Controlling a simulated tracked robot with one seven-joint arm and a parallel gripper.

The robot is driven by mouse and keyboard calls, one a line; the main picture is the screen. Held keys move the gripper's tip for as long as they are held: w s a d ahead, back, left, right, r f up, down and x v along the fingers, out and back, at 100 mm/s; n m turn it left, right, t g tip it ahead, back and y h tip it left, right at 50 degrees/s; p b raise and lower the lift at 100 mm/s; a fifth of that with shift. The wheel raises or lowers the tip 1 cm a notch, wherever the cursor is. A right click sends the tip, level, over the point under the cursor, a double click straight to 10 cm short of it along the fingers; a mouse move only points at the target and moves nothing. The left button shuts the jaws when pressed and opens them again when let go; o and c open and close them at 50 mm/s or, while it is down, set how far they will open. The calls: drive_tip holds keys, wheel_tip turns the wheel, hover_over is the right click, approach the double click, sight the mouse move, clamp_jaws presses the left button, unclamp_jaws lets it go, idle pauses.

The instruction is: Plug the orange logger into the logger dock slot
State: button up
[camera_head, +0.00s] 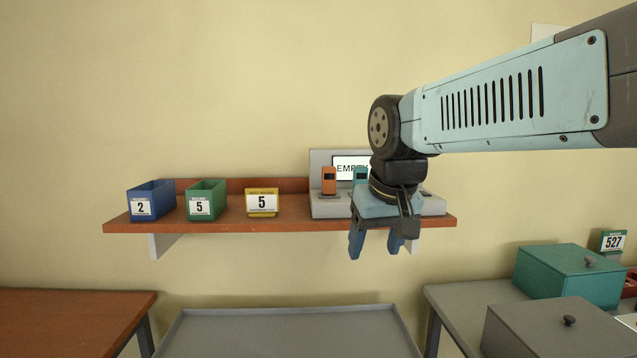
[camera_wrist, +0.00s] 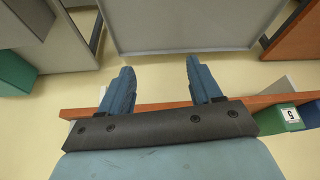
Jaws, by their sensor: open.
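The orange logger (camera_head: 329,180) stands upright at the left end of the grey logger dock (camera_head: 328,208) on the shelf. How deep it sits there I cannot tell. A teal logger (camera_head: 361,174) stands to its right, partly hidden by my arm. The dock's screen (camera_head: 346,162) shows letters starting "EMP"; the rest is covered. My gripper (camera_head: 376,248) points down in front of the dock's right part, its blue fingers apart and empty. In the wrist view the open fingers (camera_wrist: 160,68) have nothing between them. The dock's middle and right slots are mostly hidden.
The shelf (camera_head: 290,225) also holds a blue bin (camera_head: 151,200), a green bin (camera_head: 206,200) and a yellow bin (camera_head: 262,202). Below are a grey tray surface (camera_head: 290,335) and side tables. A teal lidded box (camera_head: 565,275) and a grey one (camera_head: 550,335) stand at right.

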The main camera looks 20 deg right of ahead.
drive_tip(key=w+r+g, duration=0.2)
drive_tip(key=w+r, duration=0.8)
drive_tip(key=w, duration=0.4)
wheel_tip(320, 180, up, 4)
drive_tip(key=m+g, duration=0.2)
drive_tip(key=g, duration=0.1)
hover_over(329, 167)
drive_tip(key=shift+w+f, duration=0.2)
drive_tip(key=shift+f, duration=4.5)
drive_tip(key=shift+c, duration=0.5)
clamp_jaws()
drive_tip(key=shift+r, duration=3)
